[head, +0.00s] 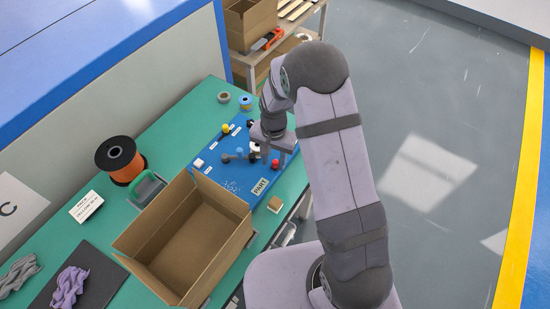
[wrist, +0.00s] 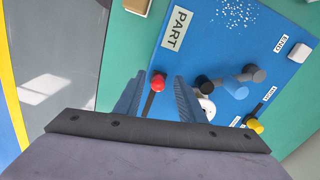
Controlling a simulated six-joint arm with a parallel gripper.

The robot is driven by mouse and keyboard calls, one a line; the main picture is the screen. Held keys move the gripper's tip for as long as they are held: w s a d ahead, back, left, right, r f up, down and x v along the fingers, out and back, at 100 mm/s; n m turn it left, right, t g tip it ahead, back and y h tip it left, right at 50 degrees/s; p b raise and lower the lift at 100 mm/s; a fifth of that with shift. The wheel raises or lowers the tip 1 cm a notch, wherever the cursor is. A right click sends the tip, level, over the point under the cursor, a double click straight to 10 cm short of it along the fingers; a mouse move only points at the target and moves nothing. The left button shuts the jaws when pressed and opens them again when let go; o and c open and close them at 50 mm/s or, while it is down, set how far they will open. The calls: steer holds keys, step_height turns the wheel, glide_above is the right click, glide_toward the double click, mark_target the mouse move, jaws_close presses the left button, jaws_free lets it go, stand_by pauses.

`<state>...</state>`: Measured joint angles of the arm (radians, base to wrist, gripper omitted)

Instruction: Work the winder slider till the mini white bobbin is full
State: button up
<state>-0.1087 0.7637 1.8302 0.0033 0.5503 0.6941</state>
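A blue board (head: 213,157) carries the winder. A red ball knob (wrist: 158,80) stands on a dark bar at the PART side; it also shows in the head view (head: 275,162). My gripper (wrist: 158,90) is open, its two fingers apart on either side of the red knob in the wrist view; no contact is visible. A small white bobbin-like part (wrist: 206,107) is partly hidden behind the right finger. Beside it are dark grey, blue and black round parts (wrist: 234,88). A yellow knob (wrist: 255,126) stands further along the board. In the head view my gripper (head: 272,143) is over the board's right side.
A white block (wrist: 299,53) sits by the END label. An open cardboard box (head: 190,237) stands at the board's near side. A small tan block (head: 274,204) lies near the table edge.

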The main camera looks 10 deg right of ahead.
mark_target(275, 162)
steer(key=shift+w+d, duration=0.1)
steer(key=shift+d, duration=0.05)
steer(key=shift+r+b, duration=0.95)
steer(key=shift+r, duration=2.75)
steer(key=shift+f, duration=0.15)
steer(key=shift+f+b, duration=0.1)
steer(key=shift+b, duration=0.65)
steer(key=shift+w+d+b, duration=0.15)
steer(key=shift+b, duration=0.4)
steer(key=shift+f+p, duration=0.95)
steer(key=shift+f, duration=2.5)
